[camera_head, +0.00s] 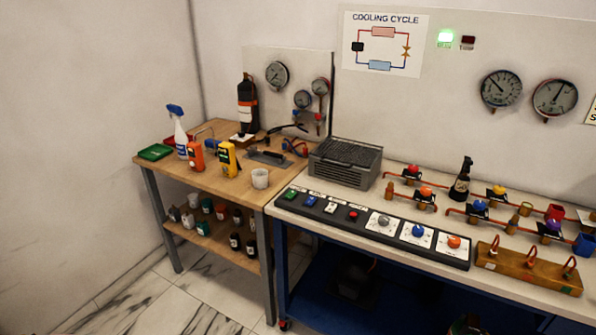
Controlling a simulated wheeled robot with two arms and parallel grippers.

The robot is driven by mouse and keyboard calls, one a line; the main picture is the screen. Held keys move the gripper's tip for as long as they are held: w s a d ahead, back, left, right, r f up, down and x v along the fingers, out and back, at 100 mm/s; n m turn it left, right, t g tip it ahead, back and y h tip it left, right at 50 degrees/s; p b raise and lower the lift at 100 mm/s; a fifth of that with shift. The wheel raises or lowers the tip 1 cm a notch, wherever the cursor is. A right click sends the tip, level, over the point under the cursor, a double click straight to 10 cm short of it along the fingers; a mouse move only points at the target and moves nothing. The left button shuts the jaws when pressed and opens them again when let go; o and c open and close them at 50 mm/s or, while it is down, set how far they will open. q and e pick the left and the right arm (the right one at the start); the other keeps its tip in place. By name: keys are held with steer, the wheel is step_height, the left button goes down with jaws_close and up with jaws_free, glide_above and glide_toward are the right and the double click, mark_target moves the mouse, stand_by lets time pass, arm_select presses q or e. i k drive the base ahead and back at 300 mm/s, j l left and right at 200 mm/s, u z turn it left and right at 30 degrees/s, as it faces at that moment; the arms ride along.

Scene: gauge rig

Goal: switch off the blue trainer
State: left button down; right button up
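The blue trainer is a bench with a pale top and a blue frame (283,262). A black control strip (370,234) runs along its front edge. From left to right it has a green button (290,194), a blue button (311,201), a white button (330,208) and a red button (353,214). Further right are a grey knob (384,221), a blue knob (418,231) and an orange knob (454,241). On the back panel a green lamp (445,39) is lit; the red lamp (467,42) beside it is dark. Neither gripper is visible.
A finned grey unit (345,163), valves with coloured knobs and a dark bottle (461,180) stand behind the strip. A wooden block with pipes (528,268) sits at its right end. A wooden table (225,187) with tools adjoins on the left. Floor (180,305) is clear at lower left.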

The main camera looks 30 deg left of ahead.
mark_target(310, 201)
steer(key=i+j, duration=0.85)
steer(key=j+u, duration=0.05)
steer(key=j, duration=0.05)
